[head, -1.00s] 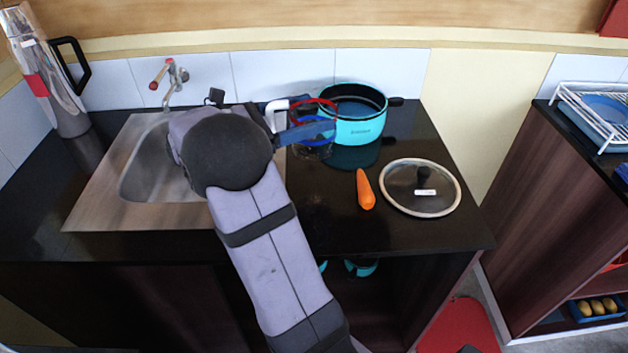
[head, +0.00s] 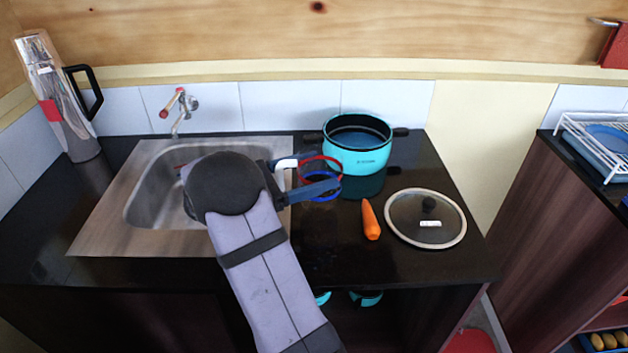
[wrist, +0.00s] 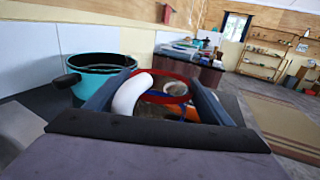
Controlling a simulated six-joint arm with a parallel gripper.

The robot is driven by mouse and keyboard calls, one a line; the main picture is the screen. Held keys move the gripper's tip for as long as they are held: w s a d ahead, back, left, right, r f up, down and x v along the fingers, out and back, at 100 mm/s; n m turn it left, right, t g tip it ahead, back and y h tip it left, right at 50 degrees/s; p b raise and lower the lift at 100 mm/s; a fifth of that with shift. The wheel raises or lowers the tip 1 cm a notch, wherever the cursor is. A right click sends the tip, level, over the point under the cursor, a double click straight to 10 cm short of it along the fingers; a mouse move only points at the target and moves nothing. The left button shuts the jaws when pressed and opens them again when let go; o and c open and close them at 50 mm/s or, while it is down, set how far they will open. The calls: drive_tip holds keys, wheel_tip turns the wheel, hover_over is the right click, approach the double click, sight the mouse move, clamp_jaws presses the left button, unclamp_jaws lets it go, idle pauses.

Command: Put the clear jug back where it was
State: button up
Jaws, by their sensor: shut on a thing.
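The clear jug (head: 334,168) has a red rim, a blue ring below it and a white handle. My gripper (head: 318,172) is shut on it, with a finger on either side, over the counter just right of the sink. In the wrist view the jug (wrist: 165,98) shows between the two fingers, its white handle towards me. The jug looks roughly upright. Its clear walls are hard to make out, and I cannot tell whether its base touches the counter.
A turquoise pot (head: 357,155) stands right behind the jug. A carrot (head: 370,220) and a glass lid (head: 426,218) lie to the right. The sink (head: 150,205) is left, with its tap (head: 180,108). A tall flask (head: 65,110) stands far left. Dark counter in front is clear.

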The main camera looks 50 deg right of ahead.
drive_tip(key=shift+f, duration=1.35)
drive_tip(key=shift+f, duration=0.1)
drive_tip(key=o, duration=1.9)
drive_tip(key=shift+f, duration=0.1)
drive_tip(key=shift+o, duration=0.2)
drive_tip(key=shift+r, duration=0.2)
drive_tip(key=b+v, duration=0.2)
drive_tip(key=v, duration=1)
